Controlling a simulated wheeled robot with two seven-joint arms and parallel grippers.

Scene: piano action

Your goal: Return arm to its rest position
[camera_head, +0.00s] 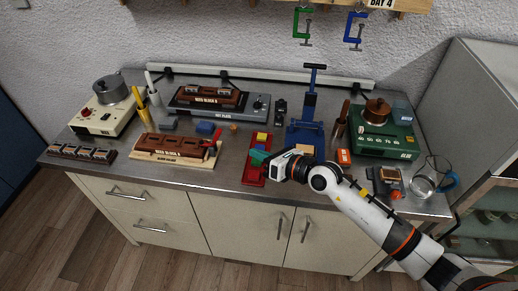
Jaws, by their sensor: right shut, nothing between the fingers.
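My right arm comes in from the lower right and reaches over the front of the bench. My right gripper (259,158) is shut and empty, its fingers pointing left above a red tray (252,178). A yellow block (262,137) stands at the far end of the tray. The gripper hides part of the tray. My left arm and gripper are not in this view.
The metal bench (228,182) is crowded. A blue press (306,131) stands just behind my right wrist, a green device (381,138) to its right. A glass jug (426,179) stands near the right edge. A wooden block on a board (170,148) lies left.

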